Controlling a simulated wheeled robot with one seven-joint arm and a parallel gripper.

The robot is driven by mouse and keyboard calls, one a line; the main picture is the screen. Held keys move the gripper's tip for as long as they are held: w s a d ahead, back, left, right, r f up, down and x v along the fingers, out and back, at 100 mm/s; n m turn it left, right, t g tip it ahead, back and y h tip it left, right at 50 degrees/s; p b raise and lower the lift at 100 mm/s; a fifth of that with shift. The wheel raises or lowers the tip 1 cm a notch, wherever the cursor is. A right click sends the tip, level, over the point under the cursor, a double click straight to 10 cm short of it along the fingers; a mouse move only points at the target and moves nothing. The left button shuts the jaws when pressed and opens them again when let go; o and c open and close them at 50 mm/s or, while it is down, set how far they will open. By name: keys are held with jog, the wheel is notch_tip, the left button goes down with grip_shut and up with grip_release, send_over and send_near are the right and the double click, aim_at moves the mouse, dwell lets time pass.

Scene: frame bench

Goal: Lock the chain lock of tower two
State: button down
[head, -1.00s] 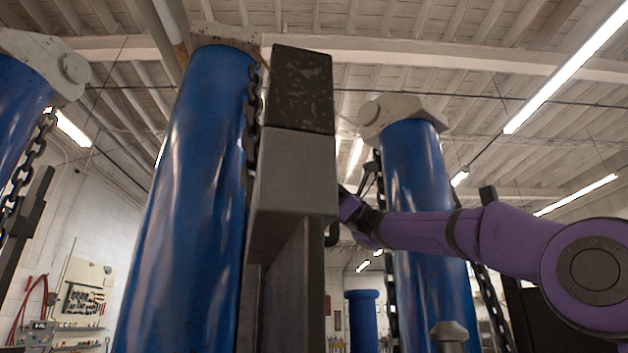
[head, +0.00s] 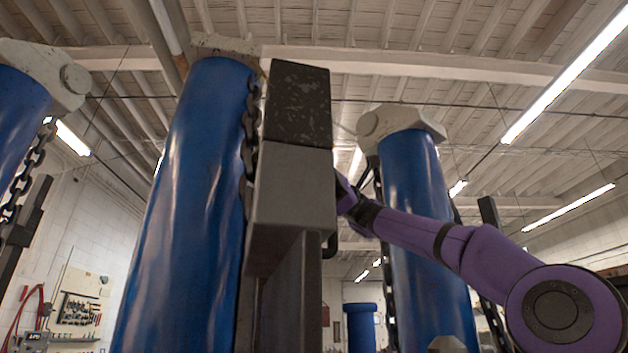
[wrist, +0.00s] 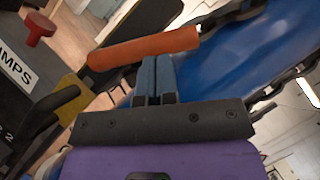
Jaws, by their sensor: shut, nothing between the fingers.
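In the wrist view my gripper (wrist: 156,62) is shut and empty. Its two blue-grey fingertips lie at the lower edge of an orange bar-shaped handle (wrist: 120,50); I cannot tell whether they touch it. A yellow block (wrist: 72,98) and a dark curved hook (wrist: 48,121) are left of the fingers, by a dark housing with a partly cut-off label. In the head view a blue tower (head: 190,210) stands left of centre with a dark chain (head: 250,125) along its right side. A grey box-like post (head: 294,195) stands beside the chain and hides my gripper there.
A second blue tower (head: 428,225) stands behind my forearm, and another (head: 18,110) at the left edge. A red knob (wrist: 39,28) stands on the housing. A chain (wrist: 265,100) runs along the blue surface at right in the wrist view.

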jog(key=shift+s+d+r, duration=0.2)
jog(key=shift+s+r, duration=0.9)
jog(key=shift+s, duration=0.3)
jog(key=shift+s+r, duration=0.1)
jog(key=v, duration=1.1)
dwell(0.4)
